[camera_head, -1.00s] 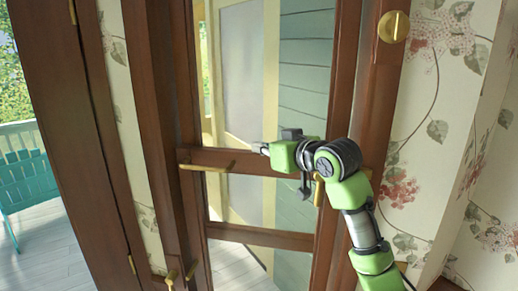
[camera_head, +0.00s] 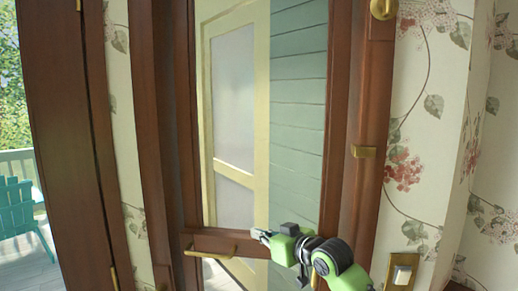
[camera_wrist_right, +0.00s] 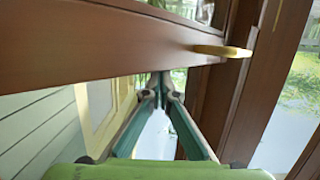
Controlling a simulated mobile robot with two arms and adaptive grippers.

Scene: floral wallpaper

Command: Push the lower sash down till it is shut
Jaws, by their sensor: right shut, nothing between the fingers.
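The lower sash's wooden rail (camera_head: 225,242) crosses low in the head view, with a brass handle (camera_head: 212,252) on its face towards its left end. My right gripper (camera_head: 258,236) is shut and empty. It lies sideways along the rail's upper edge, pointing left, with its fingertips right of the handle. In the wrist view the rail (camera_wrist_right: 90,45) and handle (camera_wrist_right: 222,51) are close by my closed fingertips (camera_wrist_right: 160,82). That view looks upside down. I cannot tell whether the gripper touches the rail. The window's bottom is out of frame. My left gripper is out of view.
Wooden jambs (camera_head: 352,100) stand on both sides. A brass switch plate (camera_head: 403,270) is on the floral wall at lower right. A teal chair (camera_head: 20,205) stands outside at left.

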